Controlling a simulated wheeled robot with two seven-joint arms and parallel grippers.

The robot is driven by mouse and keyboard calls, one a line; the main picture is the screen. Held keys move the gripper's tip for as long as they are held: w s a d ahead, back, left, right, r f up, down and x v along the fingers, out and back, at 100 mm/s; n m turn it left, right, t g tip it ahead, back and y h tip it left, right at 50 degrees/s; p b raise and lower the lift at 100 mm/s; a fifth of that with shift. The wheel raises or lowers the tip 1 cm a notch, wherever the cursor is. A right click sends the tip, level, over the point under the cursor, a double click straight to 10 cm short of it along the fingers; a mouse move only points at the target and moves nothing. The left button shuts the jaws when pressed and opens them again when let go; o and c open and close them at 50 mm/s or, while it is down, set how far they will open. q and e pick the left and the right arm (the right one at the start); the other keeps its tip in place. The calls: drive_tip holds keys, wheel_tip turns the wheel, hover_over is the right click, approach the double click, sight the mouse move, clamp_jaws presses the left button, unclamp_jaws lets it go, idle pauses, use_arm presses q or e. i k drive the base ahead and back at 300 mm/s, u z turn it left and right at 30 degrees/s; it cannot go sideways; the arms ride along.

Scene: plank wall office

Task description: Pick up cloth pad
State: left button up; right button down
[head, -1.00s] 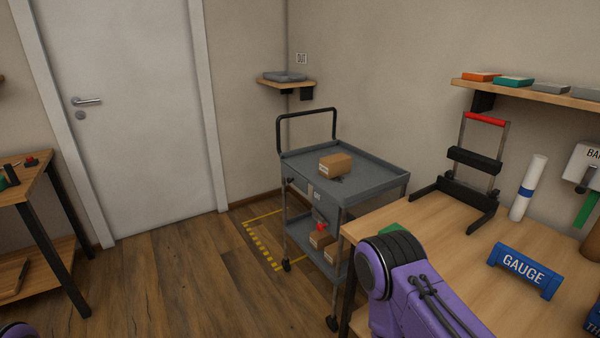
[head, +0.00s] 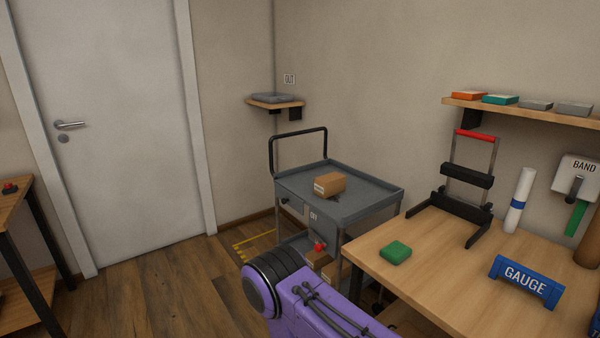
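No thing here is labelled as the cloth pad, and I cannot tell which one it is. A small green block-like pad (head: 395,253) lies flat on the wooden table near its left edge. A grey flat pad (head: 275,97) lies on the small corner shelf. Several flat pieces lie on the wall shelf, among them an orange one (head: 469,95), a teal one (head: 500,99) and a grey one (head: 536,105). A purple link of my arm shows at the bottom centre, in front of the table's left edge. Neither gripper is in view.
A grey cart (head: 355,207) with a cardboard box (head: 329,185) stands left of the table (head: 440,262). On the table are a blue GAUGE block (head: 525,281), a black rack (head: 466,190) and a white roll (head: 520,200). Floor (head: 170,290) is clear before the door.

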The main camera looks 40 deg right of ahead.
sight(396, 252)
drive_tip(key=i, duration=0.95)
drive_tip(key=z, duration=0.9)
drive_tip(key=i, duration=0.7)
drive_tip(key=z, duration=0.9)
